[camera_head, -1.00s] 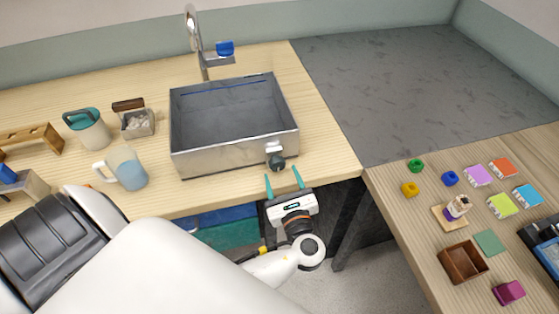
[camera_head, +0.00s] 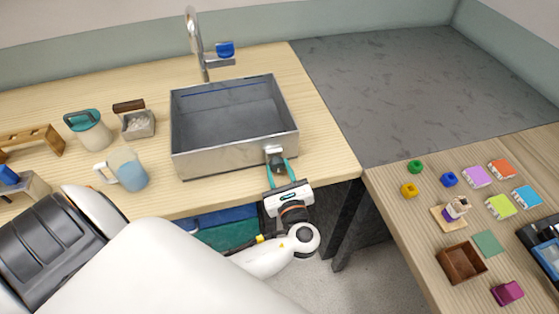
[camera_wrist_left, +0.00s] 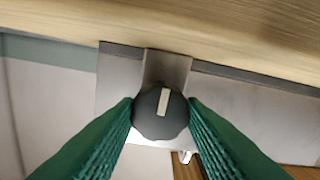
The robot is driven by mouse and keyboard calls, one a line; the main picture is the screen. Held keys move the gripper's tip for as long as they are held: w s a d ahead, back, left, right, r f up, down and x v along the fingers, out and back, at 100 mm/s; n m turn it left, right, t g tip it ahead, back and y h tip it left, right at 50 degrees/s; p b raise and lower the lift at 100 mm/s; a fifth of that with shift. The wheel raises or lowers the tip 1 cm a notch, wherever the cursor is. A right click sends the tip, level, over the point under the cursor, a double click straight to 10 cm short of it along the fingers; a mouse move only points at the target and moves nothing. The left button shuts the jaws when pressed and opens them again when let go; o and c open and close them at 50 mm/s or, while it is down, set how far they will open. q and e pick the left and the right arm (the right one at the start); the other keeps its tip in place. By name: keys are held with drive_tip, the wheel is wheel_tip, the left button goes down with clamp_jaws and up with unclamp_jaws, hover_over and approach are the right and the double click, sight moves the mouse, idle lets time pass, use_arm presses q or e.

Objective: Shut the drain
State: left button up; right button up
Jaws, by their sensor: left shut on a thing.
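The steel sink (camera_head: 200,158) stands on the wooden counter, with a dark, empty-looking basin. A dark round knob with a pale bar across its face sits on a metal bracket at the sink's front right; the knob fills the middle of the left wrist view (camera_wrist_left: 160,113). My left gripper (camera_head: 282,172) is at the sink's front, its green fingers (camera_wrist_left: 206,120) closed on both sides of the knob. The pale bar stands nearly upright in the wrist view. In the head view the fingers mostly hide the knob. My right gripper does not show.
A tall faucet (camera_head: 195,38) with a blue handle (camera_head: 225,49) rises behind the sink. A blue mug (camera_head: 127,170), a teal-lidded jug (camera_head: 88,132) and a small box (camera_head: 137,123) stand left. A side table at right holds several small coloured items.

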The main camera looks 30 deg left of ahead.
use_arm(q)
drive_tip(key=shift+r+p, duration=0.15)
drive_tip(key=shift+p, duration=0.35)
drive_tip(key=m+p, duration=0.9)
drive_tip(key=p, duration=0.2)
drive_tip(key=shift+r, duration=0.15)
drive_tip(key=m+p, duration=0.4)
drive_tip(key=m, duration=0.1)
drive_tip(key=shift+f+m+p, duration=0.15)
drive_tip(key=shift+m+p, duration=0.45)
drive_tip(key=shift+m, duration=0.35)
drive_tip(key=shift+f+m+p, duration=0.1)
drive_tip(key=shift+m+p, duration=0.5)
drive_tip(key=shift+m, duration=0.35)
drive_tip(key=o, duration=1)
drive_tip(key=shift+f, duration=0.1)
